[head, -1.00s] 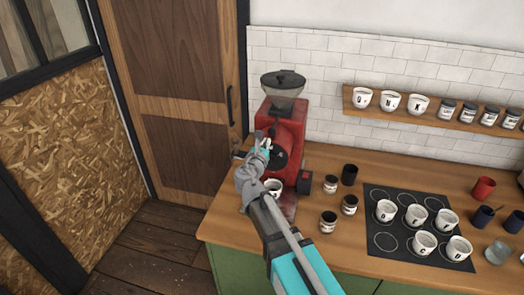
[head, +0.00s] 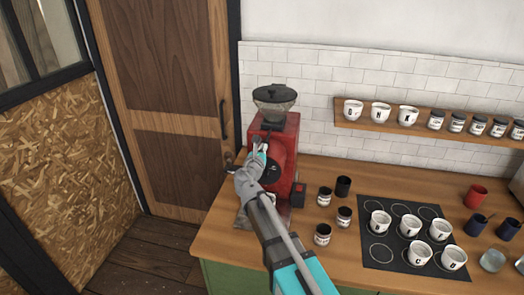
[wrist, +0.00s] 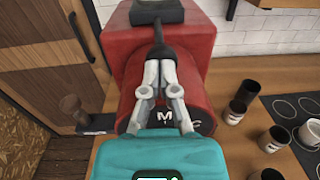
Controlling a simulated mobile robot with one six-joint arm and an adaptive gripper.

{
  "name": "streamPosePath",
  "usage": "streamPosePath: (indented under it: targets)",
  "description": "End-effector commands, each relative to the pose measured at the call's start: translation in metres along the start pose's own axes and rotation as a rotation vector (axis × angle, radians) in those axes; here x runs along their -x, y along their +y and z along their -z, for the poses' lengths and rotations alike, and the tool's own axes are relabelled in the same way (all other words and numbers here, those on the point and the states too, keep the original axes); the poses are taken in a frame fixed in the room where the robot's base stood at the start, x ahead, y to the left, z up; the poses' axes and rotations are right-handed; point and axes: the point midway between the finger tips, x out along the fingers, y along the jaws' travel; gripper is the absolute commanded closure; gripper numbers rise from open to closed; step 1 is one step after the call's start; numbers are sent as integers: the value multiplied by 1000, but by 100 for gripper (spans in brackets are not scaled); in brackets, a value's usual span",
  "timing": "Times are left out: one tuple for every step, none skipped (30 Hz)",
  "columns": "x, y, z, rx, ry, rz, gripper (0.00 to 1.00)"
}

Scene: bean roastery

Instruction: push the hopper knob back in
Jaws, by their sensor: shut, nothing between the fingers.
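The red grinder (head: 285,136) stands on the wooden counter by the door, with a grey, black-lidded hopper (head: 273,104) on top. In the wrist view its red body (wrist: 193,58) fills the middle, and the dark hopper base (wrist: 157,12) shows at the top edge. A short black piece (wrist: 160,48), apparently the hopper knob, stands at the grinder's front below that base. My gripper (head: 259,145) is in front of the grinder's upper front. In the wrist view its fingertips (wrist: 160,62) are together at the black piece; I cannot tell whether they touch it.
A dark handle-like part (wrist: 72,112) sticks out at the grinder's left. Several dark jars and cups (head: 343,186) stand right of the grinder. A black mat (head: 378,256) with white cups lies further right. A wall shelf (head: 349,122) holds cups and jars.

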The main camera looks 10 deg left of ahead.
Motion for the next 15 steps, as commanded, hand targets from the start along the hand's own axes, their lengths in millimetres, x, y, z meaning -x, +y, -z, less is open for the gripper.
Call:
streamPosePath:
  targets:
    - [-11,2,0,0,0,2,100]
    - [-15,2,0,0,0,3,100]
    - [-21,2,0,0,0,2,100]
    - [-24,2,0,0,0,2,100]
    - [-27,2,0,0,0,1,100]
    - [-29,2,0,0,0,1,100]
    - [-30,2,0,0,0,0,100]
    - [-31,2,0,0,0,0,100]
    - [-31,2,0,0,0,0,100]
    - [-30,2,0,1,-1,0,100]
    - [-30,2,0,1,-1,0,100]
    - [-30,2,0,1,-1,0,100]
    - [-30,2,0,1,-1,0,100]
    - [-31,2,0,1,-1,0,100]
    - [-31,2,0,1,-1,1,100]
